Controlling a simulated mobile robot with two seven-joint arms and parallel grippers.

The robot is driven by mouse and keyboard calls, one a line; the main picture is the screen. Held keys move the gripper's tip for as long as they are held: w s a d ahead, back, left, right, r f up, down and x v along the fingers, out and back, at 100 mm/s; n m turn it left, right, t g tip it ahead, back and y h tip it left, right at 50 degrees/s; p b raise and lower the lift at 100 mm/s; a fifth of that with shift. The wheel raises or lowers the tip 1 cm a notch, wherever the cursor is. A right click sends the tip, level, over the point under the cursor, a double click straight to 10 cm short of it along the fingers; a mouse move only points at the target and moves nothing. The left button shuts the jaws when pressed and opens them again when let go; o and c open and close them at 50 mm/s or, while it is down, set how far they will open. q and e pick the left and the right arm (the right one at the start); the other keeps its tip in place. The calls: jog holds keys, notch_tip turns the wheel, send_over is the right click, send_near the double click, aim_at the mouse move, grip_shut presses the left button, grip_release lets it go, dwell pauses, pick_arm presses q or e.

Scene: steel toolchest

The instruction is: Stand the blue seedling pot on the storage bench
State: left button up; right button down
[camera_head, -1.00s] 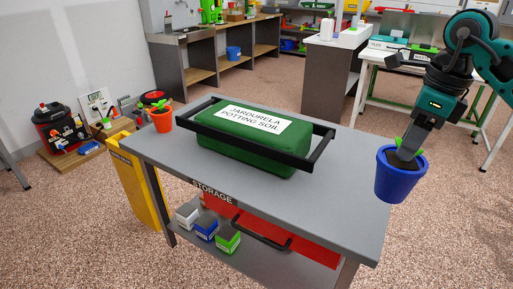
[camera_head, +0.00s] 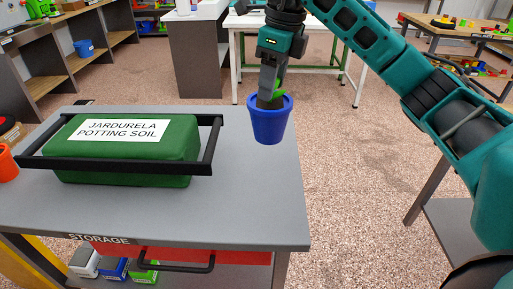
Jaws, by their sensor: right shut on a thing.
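The blue seedling pot (camera_head: 269,124) holds dark soil and a small green seedling. My right gripper (camera_head: 268,98) is shut on its rim and holds it upright. In the picture the pot overlaps the right edge of the storage bench (camera_head: 240,205); I cannot tell exactly how high it is above the bench top. The bench is a grey table with a "STORAGE" label on its front edge. My left gripper is not in view.
A green potting soil bag (camera_head: 150,150) in a black-handled tray (camera_head: 120,166) covers the bench's left and middle. An orange pot (camera_head: 6,163) stands at the far left. The bench's right part is clear. A red drawer (camera_head: 190,256) sits below.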

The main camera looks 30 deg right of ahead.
aim_at(270, 132)
notch_tip(270, 132, down, 12)
jog(key=shift+f+b, duration=0.25)
jog(key=shift+b, duration=0.5)
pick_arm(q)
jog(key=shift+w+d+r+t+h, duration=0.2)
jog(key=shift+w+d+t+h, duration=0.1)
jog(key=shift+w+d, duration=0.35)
pick_arm(e)
notch_tip(270, 132, down, 4)
jog(key=shift+f, duration=0.1)
pick_arm(q)
jog(key=shift+b, duration=0.35)
pick_arm(e)
jog(key=shift+f, duration=0.1)
jog(key=shift+c, duration=2.3)
grip_release()
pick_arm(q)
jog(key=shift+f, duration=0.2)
